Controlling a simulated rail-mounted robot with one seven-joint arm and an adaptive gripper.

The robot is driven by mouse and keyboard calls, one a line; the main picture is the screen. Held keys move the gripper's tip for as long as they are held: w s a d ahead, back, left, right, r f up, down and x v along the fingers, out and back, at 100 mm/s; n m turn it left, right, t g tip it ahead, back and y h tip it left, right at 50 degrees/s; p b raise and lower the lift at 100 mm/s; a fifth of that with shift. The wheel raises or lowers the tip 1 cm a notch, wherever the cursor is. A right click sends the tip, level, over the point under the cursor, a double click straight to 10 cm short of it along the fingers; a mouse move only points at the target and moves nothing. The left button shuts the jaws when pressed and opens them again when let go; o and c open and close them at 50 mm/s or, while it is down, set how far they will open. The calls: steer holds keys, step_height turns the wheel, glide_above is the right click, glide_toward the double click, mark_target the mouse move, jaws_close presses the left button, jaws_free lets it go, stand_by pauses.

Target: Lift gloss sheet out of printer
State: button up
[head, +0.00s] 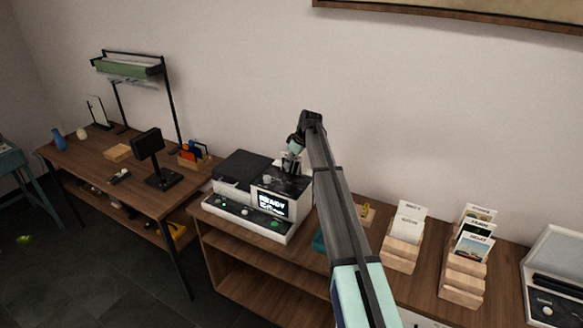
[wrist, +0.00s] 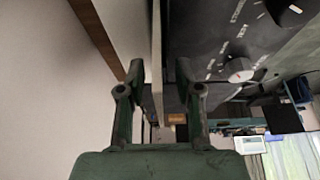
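The printer (head: 243,215) is a white and black machine with a lit screen reading "READY", standing at the left end of the wooden counter. My gripper (head: 290,167) is at the printer's rear top right in the head view, pointing down. In the wrist view my gripper (wrist: 159,70) has its two fingers apart. A thin pale upright edge (wrist: 157,45), which looks like the gloss sheet seen edge-on, runs between them, with a gap visible on the right side. Whether the left finger touches it is unclear. In the head view the sheet cannot be made out.
A dark panel with knobs (wrist: 236,70) lies close right of the fingers in the wrist view. Wooden card holders (head: 401,252) stand on the counter to the right. A desk (head: 100,172) with a lamp and small display is at left.

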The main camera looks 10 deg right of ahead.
steer(key=shift+a+f, duration=0.1)
steer(key=shift+f, duration=0.2)
jaws_close()
steer(key=shift+r, duration=0.15)
